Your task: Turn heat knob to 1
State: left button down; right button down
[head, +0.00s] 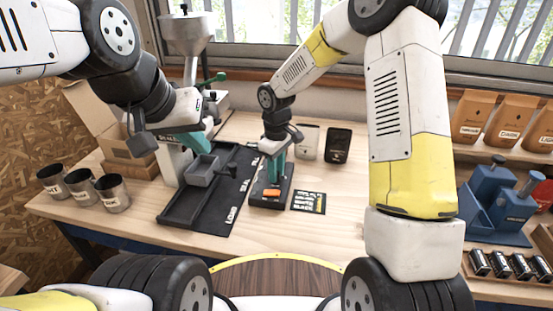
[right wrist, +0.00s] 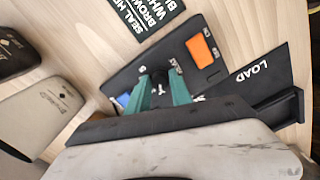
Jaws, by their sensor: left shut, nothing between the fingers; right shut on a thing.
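The dark control panel (head: 285,188) lies on the table in the middle of the head view, and it fills the middle of the right wrist view (right wrist: 120,78). It bears an orange switch (right wrist: 203,50). The heat knob (right wrist: 174,72) is a small dark knob between my right gripper's teal fingertips. My right gripper (head: 274,174) points down over the panel and is shut on the knob. The fingers hide much of the knob and its markings, so its setting cannot be read. My left gripper (head: 190,146) is shut and empty above a grey tray at the left.
Metal cups (head: 112,193) stand at the left, two bags (head: 338,145) behind. A blue press (head: 495,203) stands at the right.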

dwell(0.3)
jog(key=c, duration=1.2)
grip_release()
jog(key=shift+o, duration=0.2)
notch_tip(320, 180, up, 7)
jog(key=shift+r, duration=0.4)
